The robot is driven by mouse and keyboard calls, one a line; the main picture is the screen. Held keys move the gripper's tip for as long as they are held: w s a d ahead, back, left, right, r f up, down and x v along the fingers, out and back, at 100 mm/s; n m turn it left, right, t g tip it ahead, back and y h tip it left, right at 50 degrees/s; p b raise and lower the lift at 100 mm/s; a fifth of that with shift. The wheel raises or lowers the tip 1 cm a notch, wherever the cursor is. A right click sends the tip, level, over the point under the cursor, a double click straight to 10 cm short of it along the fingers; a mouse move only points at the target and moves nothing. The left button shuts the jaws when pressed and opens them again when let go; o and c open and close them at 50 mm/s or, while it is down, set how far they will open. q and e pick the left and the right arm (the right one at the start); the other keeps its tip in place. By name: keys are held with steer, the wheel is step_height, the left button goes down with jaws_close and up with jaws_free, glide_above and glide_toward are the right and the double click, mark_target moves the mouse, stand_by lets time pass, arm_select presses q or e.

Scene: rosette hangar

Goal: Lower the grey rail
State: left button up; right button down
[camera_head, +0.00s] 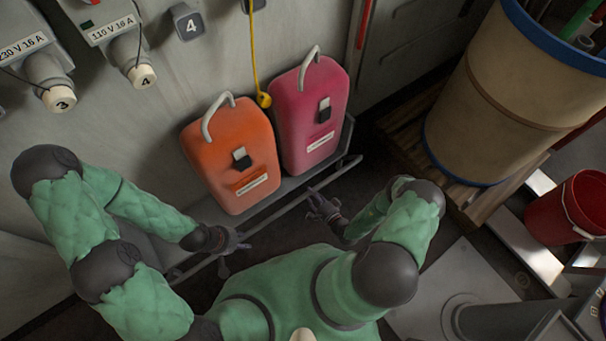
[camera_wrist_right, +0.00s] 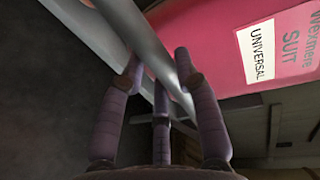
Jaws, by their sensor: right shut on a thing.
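The grey rail (camera_head: 342,171) runs slantwise along the front of a low shelf, in front of two upright cases. My right gripper (camera_head: 322,207) is at the rail toward its right end. In the right wrist view its purple-grey fingers (camera_wrist_right: 160,85) close around the grey rail (camera_wrist_right: 148,40), which passes diagonally between them. My left gripper (camera_head: 228,243) is beside the rail toward its left end; its fingers are too small and dark to tell open from shut.
An orange case (camera_head: 225,150) and a pink case (camera_head: 300,130) stand on the shelf behind the rail; the pink case (camera_wrist_right: 285,50) also shows in the wrist view. A yellow cord (camera_head: 254,60) hangs between them. A large drum (camera_head: 510,95) on a pallet and a red bucket (camera_head: 575,210) stand right.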

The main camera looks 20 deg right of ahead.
steer(key=s+d+f+b, duration=0.1)
steer(key=s+f+b, duration=0.1)
steer(key=f, duration=0.3)
steer(key=s+f+b, duration=0.2)
steer(key=s+f, duration=0.3)
steer(key=f, duration=0.1)
steer(key=shift+d+f, duration=0.3)
steer(key=shift+d, duration=0.1)
steer(key=c, duration=0.9)
jaws_free()
steer(key=shift+d, duration=0.1)
steer(key=v, duration=1.2)
steer(key=shift+r, duration=0.1)
